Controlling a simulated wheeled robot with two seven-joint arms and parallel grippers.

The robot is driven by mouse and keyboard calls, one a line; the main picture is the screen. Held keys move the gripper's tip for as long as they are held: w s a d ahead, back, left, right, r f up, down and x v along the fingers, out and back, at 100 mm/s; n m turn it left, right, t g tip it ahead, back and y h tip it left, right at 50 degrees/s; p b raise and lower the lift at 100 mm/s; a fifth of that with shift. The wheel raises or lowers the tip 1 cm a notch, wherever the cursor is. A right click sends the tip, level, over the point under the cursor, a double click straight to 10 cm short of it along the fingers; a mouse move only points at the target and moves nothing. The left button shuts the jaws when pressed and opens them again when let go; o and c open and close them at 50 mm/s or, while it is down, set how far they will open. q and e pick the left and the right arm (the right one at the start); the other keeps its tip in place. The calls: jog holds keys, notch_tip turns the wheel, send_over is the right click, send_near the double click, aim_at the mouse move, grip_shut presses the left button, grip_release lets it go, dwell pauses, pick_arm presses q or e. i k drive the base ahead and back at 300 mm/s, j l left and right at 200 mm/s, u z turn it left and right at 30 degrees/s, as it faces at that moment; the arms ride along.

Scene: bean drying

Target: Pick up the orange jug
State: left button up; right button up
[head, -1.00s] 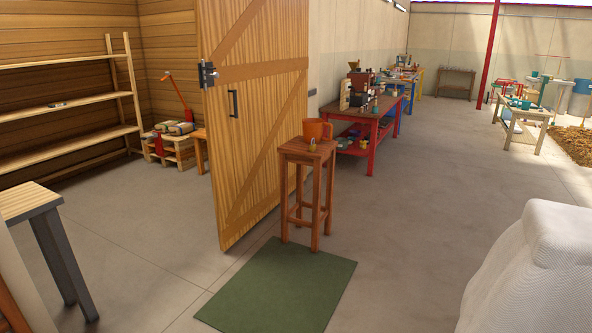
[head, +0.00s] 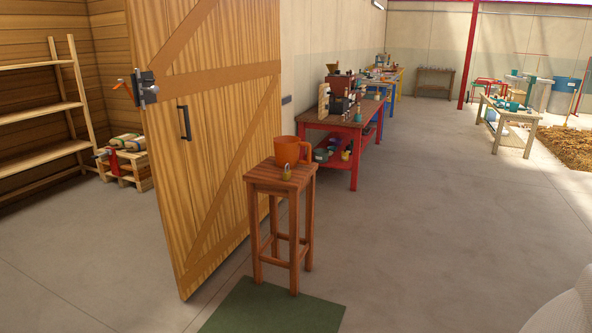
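The orange jug (head: 287,151) stands upright on a small tall wooden stool (head: 280,176) near the middle of the head view. Its handle points to the right. A small brass padlock (head: 287,172) sits on the stool top just in front of the jug. Neither of my grippers shows in the head view, and nothing is touching the jug.
An open wooden door (head: 205,130) stands just left of and behind the stool. A green mat (head: 270,308) lies on the floor in front. A red workbench (head: 356,150) is behind to the right. Open concrete floor (head: 440,220) stretches to the right. A white shape (head: 568,312) is at lower right.

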aim_at(286, 147)
jog(key=i+z, duration=0.2)
jog(key=i, duration=0.55)
jog(key=i+j+z, duration=0.15)
jog(key=i, duration=0.6)
jog(key=i+l, duration=0.15)
jog(key=i, duration=0.55)
jog(key=i+l+z, duration=0.1)
jog(key=i, duration=0.6)
jog(key=i+l+u, duration=0.25)
jog(key=i+l, duration=0.15)
jog(key=i+l+u, duration=0.2)
jog(key=i+l, duration=0.2)
jog(key=l, duration=0.1)
